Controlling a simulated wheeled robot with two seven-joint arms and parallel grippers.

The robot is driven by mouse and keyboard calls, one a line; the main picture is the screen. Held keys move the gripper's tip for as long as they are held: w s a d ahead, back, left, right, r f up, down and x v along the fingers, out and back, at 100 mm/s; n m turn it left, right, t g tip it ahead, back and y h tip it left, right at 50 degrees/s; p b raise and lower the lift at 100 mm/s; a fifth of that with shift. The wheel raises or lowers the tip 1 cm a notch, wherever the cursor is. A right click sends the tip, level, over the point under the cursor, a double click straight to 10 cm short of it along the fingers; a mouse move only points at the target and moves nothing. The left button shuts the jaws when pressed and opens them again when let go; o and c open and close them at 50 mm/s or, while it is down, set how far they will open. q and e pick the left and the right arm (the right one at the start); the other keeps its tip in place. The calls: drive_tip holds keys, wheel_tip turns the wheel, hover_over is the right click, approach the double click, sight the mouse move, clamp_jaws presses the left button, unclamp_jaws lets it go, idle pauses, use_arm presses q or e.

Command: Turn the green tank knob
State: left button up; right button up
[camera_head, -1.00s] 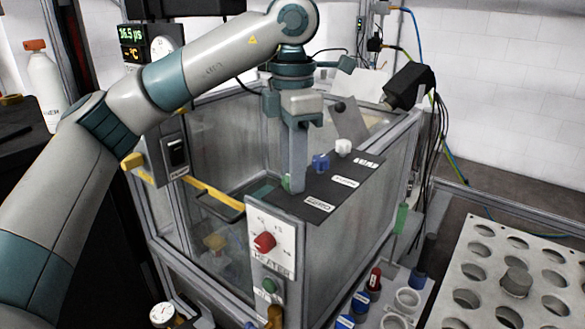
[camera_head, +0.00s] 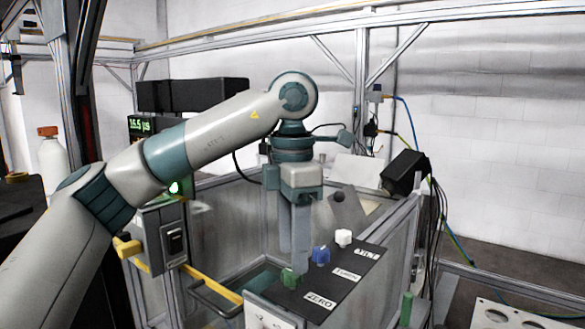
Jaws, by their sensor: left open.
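The green knob (camera_head: 291,279) sits at the near end of the black panel on top of the tank (camera_head: 235,240), behind the label reading ZERO. A blue knob (camera_head: 320,255) and a white knob (camera_head: 343,237) stand farther along the same panel. My left gripper (camera_head: 297,273) points straight down at the green knob, and its fingers partly overlap it in the picture. It is open, though the gap hardly shows from this side. I cannot tell whether the fingers touch the knob. My right gripper is not in view.
A black camera-like box (camera_head: 405,174) with cables is at the tank's far right corner. A yellow bar (camera_head: 212,284) and a switch box (camera_head: 163,238) are on the left side. A plate with holes (camera_head: 500,316) is at lower right.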

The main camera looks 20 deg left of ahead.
use_arm(q)
wheel_tip(320, 180, up, 14)
drive_tip(key=p, duration=0.1)
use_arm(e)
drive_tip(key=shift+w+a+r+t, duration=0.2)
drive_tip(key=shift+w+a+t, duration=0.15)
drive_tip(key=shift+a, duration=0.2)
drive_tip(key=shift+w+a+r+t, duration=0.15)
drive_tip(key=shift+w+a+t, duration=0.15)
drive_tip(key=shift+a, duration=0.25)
use_arm(q)
drive_tip(key=shift+f, duration=0.1)
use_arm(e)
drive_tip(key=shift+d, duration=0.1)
